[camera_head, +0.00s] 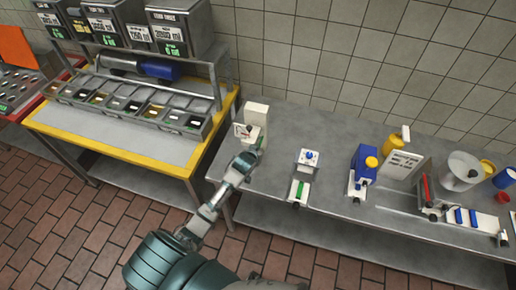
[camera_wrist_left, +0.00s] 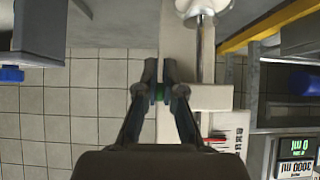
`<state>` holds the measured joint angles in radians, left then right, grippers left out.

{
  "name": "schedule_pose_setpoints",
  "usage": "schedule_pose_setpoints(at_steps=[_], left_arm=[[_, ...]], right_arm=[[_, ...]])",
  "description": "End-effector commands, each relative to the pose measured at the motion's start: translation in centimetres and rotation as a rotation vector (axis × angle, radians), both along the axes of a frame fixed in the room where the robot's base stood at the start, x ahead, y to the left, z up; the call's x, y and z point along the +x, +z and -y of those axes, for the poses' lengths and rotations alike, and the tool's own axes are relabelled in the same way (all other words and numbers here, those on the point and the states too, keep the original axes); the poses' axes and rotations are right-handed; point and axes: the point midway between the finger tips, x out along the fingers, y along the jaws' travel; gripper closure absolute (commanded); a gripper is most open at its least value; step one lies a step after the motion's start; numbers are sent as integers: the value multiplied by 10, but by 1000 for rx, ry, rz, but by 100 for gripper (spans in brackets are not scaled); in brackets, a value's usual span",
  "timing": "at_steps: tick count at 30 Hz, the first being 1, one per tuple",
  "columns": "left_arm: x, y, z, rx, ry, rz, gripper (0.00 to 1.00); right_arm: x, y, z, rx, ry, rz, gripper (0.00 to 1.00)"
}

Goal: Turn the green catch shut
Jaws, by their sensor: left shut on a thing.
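My left gripper (camera_head: 257,151) reaches up from the bottom of the head view to a white device (camera_head: 256,113) with a dial on the grey table. White parts of the device (camera_wrist_left: 210,98) lie beside and behind the fingers. My right gripper is not in view.
A small white unit with a blue knob (camera_head: 308,158) and a white block with a green strip (camera_head: 299,190) stand to the right. A yellow-edged counter (camera_head: 110,148) with several bins stands at the left.

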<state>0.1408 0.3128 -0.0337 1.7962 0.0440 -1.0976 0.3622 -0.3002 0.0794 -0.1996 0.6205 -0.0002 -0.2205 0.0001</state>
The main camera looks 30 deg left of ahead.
Motion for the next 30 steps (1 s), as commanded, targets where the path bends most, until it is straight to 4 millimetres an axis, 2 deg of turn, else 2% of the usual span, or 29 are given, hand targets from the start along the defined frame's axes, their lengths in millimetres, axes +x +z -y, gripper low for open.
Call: schedule_pose_setpoints(at_steps=[1,3,23,24,26,27,30], left_arm=[[2,7,-1,-3,1,-10,100],[2,8,-1,-8,1,-34,100],[2,11,-1,-21,1,-86,100],[2,11,-2,-21,1,-86,86],[2,11,-1,-21,1,-87,72],[2,10,-1,-20,2,-88,68],[1,9,-2,-21,3,-91,68]], right_arm=[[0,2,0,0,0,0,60],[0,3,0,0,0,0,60],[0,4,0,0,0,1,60],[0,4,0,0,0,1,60],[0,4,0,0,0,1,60],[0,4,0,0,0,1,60],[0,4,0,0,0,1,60]])
